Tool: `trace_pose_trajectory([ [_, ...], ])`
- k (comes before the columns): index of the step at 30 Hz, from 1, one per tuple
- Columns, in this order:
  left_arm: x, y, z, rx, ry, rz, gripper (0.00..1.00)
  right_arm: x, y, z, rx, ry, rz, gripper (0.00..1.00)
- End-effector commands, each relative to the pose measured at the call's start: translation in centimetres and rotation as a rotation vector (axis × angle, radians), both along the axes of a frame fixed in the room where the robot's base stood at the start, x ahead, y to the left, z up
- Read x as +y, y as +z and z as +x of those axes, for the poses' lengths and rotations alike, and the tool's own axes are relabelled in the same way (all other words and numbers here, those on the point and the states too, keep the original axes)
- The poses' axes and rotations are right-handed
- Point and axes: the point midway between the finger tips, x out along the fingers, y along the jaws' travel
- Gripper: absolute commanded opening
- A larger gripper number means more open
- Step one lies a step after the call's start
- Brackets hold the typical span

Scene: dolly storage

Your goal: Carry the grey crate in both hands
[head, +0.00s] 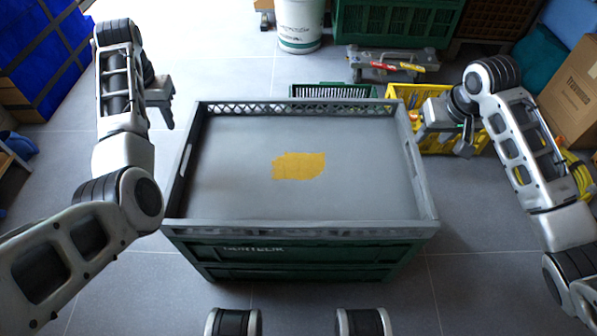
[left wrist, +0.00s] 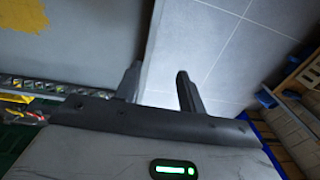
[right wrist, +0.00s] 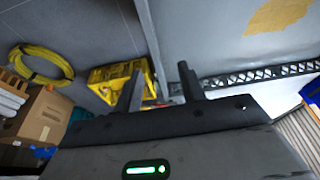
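The grey crate (head: 300,229) is a wide, shallow open box with a yellow patch on its floor. It sits level on a dark green crate (head: 330,252) in the middle of the head view. My left gripper (head: 166,108) is beside its left wall near the back corner. In the left wrist view the open fingers (left wrist: 158,84) have the wall's edge (left wrist: 153,38) running between them. My right gripper (head: 440,128) is by the right wall near the back. Its open fingers (right wrist: 161,84) also have the wall's edge (right wrist: 150,35) between them. I cannot tell whether either gripper touches it.
Behind stand a yellow crate (head: 436,146), a white bucket (head: 300,25), a metal trolley (head: 393,60) and a green crate (head: 395,22).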

Motion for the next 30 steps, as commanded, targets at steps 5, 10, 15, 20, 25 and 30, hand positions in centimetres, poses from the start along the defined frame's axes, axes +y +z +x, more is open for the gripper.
trace_pose_trajectory([
  [5, -1.1, 0.8, 0.6, 0.049, -0.017, -0.053, 0.40, -1.3, 0.3, 0.7, 0.031, -0.032, -0.009, 0.40],
  [10, -1.2, 1.3, 0.7, 0.054, -0.019, -0.057, 0.40, -1.4, 0.6, 0.7, 0.036, -0.033, -0.008, 0.40],
  [15, -1.1, 1.2, 0.7, 0.053, -0.018, -0.056, 0.40, -1.3, 0.5, 0.7, 0.034, -0.033, -0.008, 0.40],
  [20, -1.1, 0.0, 0.6, 0.055, -0.018, -0.056, 0.40, -1.3, -0.6, 1.0, 0.036, -0.035, -0.009, 0.40],
  [25, -1.2, -2.9, 0.6, 0.057, -0.018, -0.057, 0.40, -1.3, -3.4, 1.7, 0.038, -0.034, -0.007, 0.40],
  [30, -1.2, -6.3, 0.5, 0.056, -0.018, -0.057, 0.40, -1.3, -6.7, 2.6, 0.037, -0.034, -0.008, 0.40],
])
